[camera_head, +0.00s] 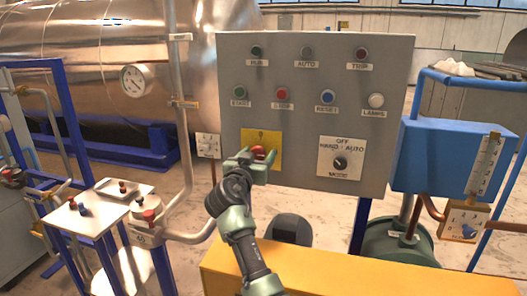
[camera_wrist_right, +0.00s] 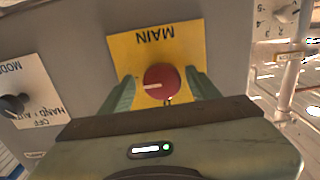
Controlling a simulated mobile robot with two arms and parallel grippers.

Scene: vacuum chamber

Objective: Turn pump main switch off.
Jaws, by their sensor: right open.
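The pump main switch is a red round knob (camera_head: 259,153) on a yellow plate (camera_head: 274,148) at the lower left of the grey control panel (camera_head: 312,75). In the right wrist view the red knob (camera_wrist_right: 161,81) shows a pale pointer mark toward its left side, and the yellow plate (camera_wrist_right: 158,45) reads MAIN upside down. My right gripper (camera_head: 259,158) is at the knob, with its open fingers (camera_wrist_right: 160,90) on either side of it. I cannot tell whether the fingers touch the knob. My left gripper is not in view.
A black mode selector knob (camera_head: 340,162) on a white plate sits to the right on the same panel. Buttons and lamps fill the panel above. A blue box (camera_head: 440,155) stands at right, a yellow surface (camera_head: 350,275) lies below, and pipes with a gauge (camera_head: 136,80) are at left.

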